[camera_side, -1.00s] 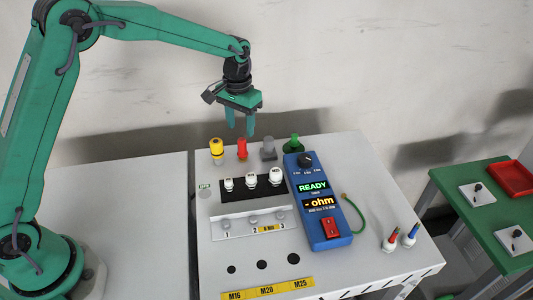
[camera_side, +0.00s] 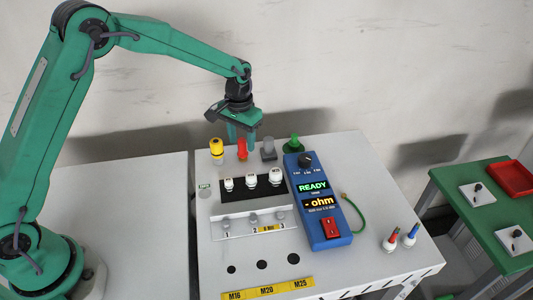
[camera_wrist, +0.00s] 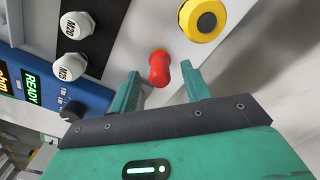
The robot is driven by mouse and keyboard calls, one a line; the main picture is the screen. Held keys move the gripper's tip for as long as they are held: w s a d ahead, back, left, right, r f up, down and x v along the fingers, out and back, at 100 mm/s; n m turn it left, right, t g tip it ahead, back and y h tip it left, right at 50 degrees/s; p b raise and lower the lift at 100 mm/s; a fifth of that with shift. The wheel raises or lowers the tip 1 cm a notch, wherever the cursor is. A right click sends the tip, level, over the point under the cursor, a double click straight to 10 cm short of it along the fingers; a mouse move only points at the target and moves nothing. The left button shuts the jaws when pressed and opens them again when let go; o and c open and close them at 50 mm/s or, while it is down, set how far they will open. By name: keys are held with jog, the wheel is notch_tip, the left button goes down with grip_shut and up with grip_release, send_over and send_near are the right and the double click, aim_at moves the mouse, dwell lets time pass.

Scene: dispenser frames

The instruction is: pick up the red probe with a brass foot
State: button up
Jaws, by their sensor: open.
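The red probe (camera_side: 242,154) stands upright in the back row of the white worktop, between a yellow-topped piece and a grey one. In the wrist view the red probe (camera_wrist: 159,63) shows its rounded top between my fingertips. Its foot is hidden in both views now, so I cannot tell whether it is brass. My gripper (camera_side: 241,143) is open and points down, with its fingers at the probe's upper part. In the wrist view my gripper (camera_wrist: 161,75) has one finger on each side of the probe, and I see no clear contact.
Close neighbours are the yellow-topped piece (camera_side: 216,147), the grey piece (camera_side: 268,153) and the green piece (camera_side: 294,145). White caps (camera_side: 250,182) stand in front. A blue meter (camera_side: 327,238) lies right. Red-tipped (camera_side: 390,240) and blue-tipped (camera_side: 410,236) pieces stand at the right edge.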

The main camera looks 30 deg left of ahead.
jog(key=shift+f, duration=1.35)
grip_shut()
jog(key=shift+r, duration=0.15)
jog(key=shift+r, duration=0.55)
jog(key=r, duration=0.3)
jog(key=shift+s+d+r, duration=0.1)
jog(key=shift+s+d, duration=0.05)
jog(key=shift+d, duration=0.1)
jog(key=s+d+r, duration=0.6)
jog(key=s+d, duration=0.1)
jog(key=d, duration=0.1)
jog(key=shift+d+r, duration=0.25)
jog(key=shift+d, duration=0.05)
